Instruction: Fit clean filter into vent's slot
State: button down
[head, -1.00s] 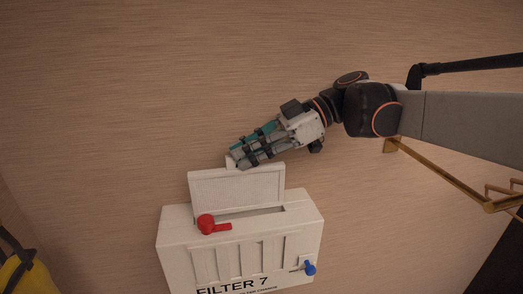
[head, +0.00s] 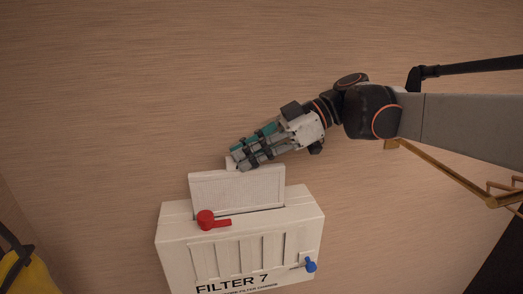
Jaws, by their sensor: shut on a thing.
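The clean filter (head: 237,189) is a flat white rectangular panel, held upright at the top of the vent. My gripper (head: 240,164) is shut on the tab at its top edge, coming in from the upper right. The vent (head: 240,255) is a white box labelled "FILTER 7" with vertical grooves on its front. The filter's lower edge lines up with the slot in the vent's top and covers most of it. I cannot tell how deep the edge sits. A red lever (head: 208,219) is at the slot's front left, its handle pointing right.
A blue knob (head: 310,265) sits on the vent's lower right front. A brass rail (head: 440,173) runs below my arm at the right. A yellow object with a dark strap (head: 28,278) is at the lower left. The wood-grain surface around the vent is clear.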

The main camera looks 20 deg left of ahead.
aim_at(284, 178)
jog(key=shift+f+b, duration=3.55)
jog(key=shift+f, duration=1.75)
jog(key=c, duration=1.6)
grip_release()
jog(key=shift+c, duration=0.2)
jog(key=shift+o, duration=0.2)
jog(key=v, duration=1.2)
jog(key=shift+f, duration=0.1)
